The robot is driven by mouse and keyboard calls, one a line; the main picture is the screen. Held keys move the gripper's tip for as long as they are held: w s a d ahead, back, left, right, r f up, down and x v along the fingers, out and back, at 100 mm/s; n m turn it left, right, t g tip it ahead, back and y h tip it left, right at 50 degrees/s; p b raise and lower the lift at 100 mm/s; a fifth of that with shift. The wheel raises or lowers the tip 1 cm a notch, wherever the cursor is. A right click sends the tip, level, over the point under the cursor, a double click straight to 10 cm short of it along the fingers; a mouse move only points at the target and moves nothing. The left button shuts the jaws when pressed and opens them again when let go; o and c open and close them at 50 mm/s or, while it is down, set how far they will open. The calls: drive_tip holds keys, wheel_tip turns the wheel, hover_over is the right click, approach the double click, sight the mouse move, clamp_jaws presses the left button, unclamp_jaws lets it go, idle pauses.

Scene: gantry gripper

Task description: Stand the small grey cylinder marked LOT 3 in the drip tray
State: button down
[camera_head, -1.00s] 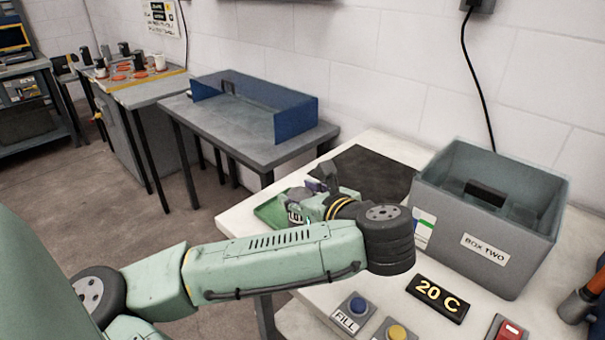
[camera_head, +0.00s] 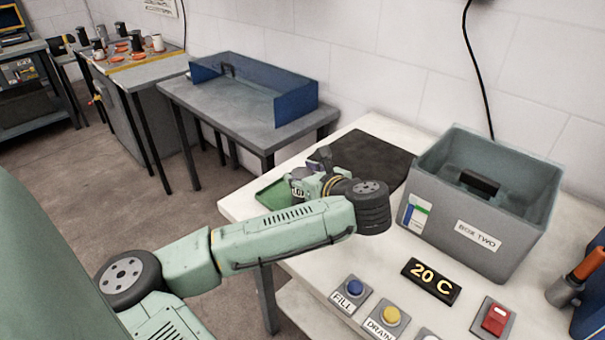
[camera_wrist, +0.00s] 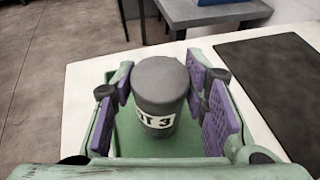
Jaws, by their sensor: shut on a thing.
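The small grey cylinder (camera_wrist: 160,85) has a white label on which "OT 3" can be read in the wrist view. My gripper (camera_wrist: 165,95) is shut on it, with purple pads on its left and right sides. The cylinder is upright, top towards the camera. The green drip tray (camera_head: 262,197) lies on the white table's left part; its green floor shows around the cylinder in the wrist view. The cylinder is over or in the tray; I cannot tell whether its base touches the floor. In the head view my gripper (camera_head: 312,178) partly hides the tray and cylinder.
A dark mat (camera_head: 378,160) lies behind the tray. A grey bin labelled BOX TWO (camera_head: 440,222) stands to the right. A 20 C sign (camera_head: 431,281) and the FILL (camera_head: 354,289) and DRAIN (camera_head: 390,318) buttons are at the front. A grey side table (camera_head: 235,118) stands beyond.

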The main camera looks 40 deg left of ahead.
drive_tip(key=shift+f, duration=0.1)
drive_tip(key=c, duration=1)
unclamp_jaws()
drive_tip(key=shift+o, duration=0.2)
drive_tip(key=shift+r, duration=0.25)
drive_tip(key=b+v, duration=0.1)
drive_tip(key=v, duration=1.1)
drive_tip(key=shift+s+f, duration=0.1)
